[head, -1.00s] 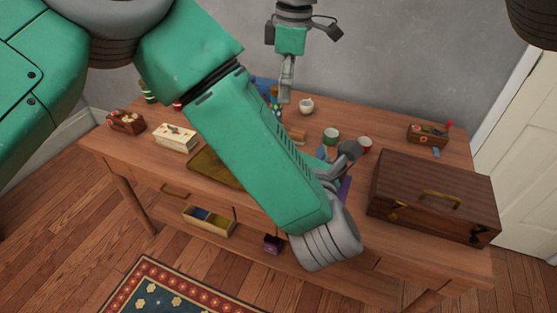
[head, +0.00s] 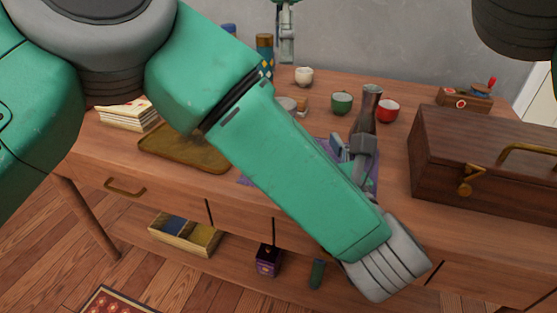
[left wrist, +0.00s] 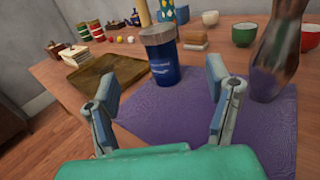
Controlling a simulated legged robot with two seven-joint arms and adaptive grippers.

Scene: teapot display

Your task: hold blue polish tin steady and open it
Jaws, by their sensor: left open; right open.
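The blue polish tin (left wrist: 165,62) stands upright on a purple cloth in the left wrist view, with a grey lid (left wrist: 157,34) on top. My left gripper (left wrist: 162,76) is open, and the tin stands just beyond and between its fingertips without visible contact. In the head view my left arm hides most of the tin, and only a grey round top (head: 287,103) shows above the arm. My right gripper (head: 286,42) points down at the top of the head view, open and empty, above the back of the table.
A tall metal vase (left wrist: 277,50) stands close right of my left gripper. The purple cloth (left wrist: 245,125) lies under it. A brass tray (left wrist: 95,75) lies left. A green bowl (head: 342,102), a red bowl (head: 388,111) and a wooden chest (head: 470,165) are at the right.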

